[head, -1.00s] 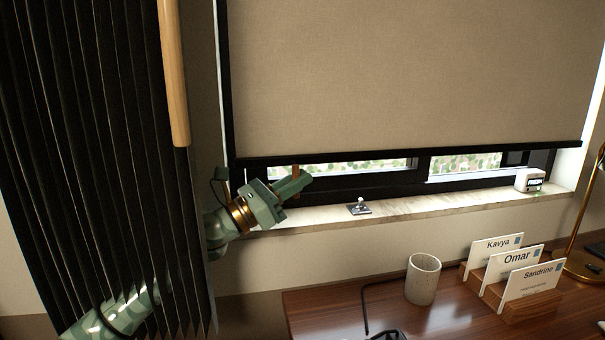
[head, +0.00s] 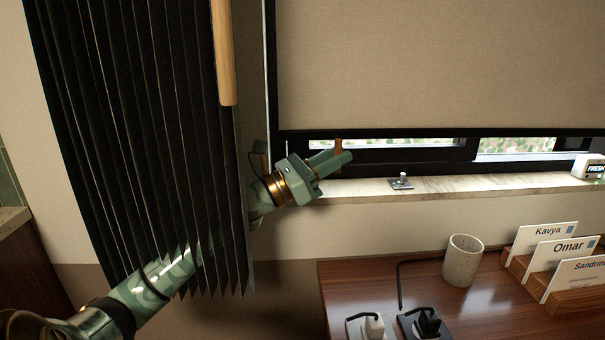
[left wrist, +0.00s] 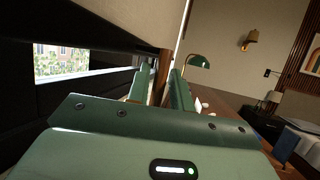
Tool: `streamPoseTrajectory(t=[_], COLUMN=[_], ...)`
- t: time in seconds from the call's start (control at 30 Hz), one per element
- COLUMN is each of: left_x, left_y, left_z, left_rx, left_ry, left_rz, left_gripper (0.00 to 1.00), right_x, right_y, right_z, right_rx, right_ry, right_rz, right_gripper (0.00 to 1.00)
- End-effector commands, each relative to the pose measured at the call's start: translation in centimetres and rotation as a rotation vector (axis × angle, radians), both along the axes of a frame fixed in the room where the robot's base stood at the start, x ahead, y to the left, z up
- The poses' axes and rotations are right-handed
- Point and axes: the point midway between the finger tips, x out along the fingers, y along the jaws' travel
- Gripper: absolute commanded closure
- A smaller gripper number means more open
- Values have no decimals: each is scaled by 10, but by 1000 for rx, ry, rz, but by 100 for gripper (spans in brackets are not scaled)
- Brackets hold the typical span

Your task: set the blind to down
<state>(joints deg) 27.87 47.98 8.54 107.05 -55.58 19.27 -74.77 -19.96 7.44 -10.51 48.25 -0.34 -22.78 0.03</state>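The blind (head: 430,65) is a beige roller blind with a black bottom bar (head: 440,133). It covers most of the window, and a strip of glass (head: 520,147) shows between the bar and the sill. My left gripper (head: 332,160) is at the blind's lower left corner, just above the sill. A brown wooden pull (head: 338,148) stands between its fingers. In the left wrist view the pull (left wrist: 162,72) fills the gap between the two green fingers, which look shut on it, and a thin pale cord rises above it. My right gripper is not in view.
A dark pleated curtain (head: 130,110) hangs in front of my left forearm. The marble sill (head: 470,188) holds a small metal fitting (head: 401,182) and a white box (head: 590,167). The desk (head: 400,275) below carries a cup (head: 462,261), name cards (head: 552,256) and plugged sockets.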

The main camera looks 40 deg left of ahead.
Motion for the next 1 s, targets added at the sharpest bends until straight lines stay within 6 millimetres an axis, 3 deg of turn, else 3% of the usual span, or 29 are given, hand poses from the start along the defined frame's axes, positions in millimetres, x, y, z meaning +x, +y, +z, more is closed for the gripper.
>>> streamPoseTrajectory(t=[0.53,0.73,1.0], left_x=[-110,-126,-128], left_y=[53,61,62], left_z=[-50,-58,-59], left_rx=[-1,1,2], left_ry=[2,1,0], left_rz=[4,2,2], left_gripper=[78,78,78], right_x=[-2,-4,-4], right_y=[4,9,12], right_z=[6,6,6], right_rx=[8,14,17], right_ry=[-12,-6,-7], right_rz=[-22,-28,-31], right_gripper=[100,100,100])
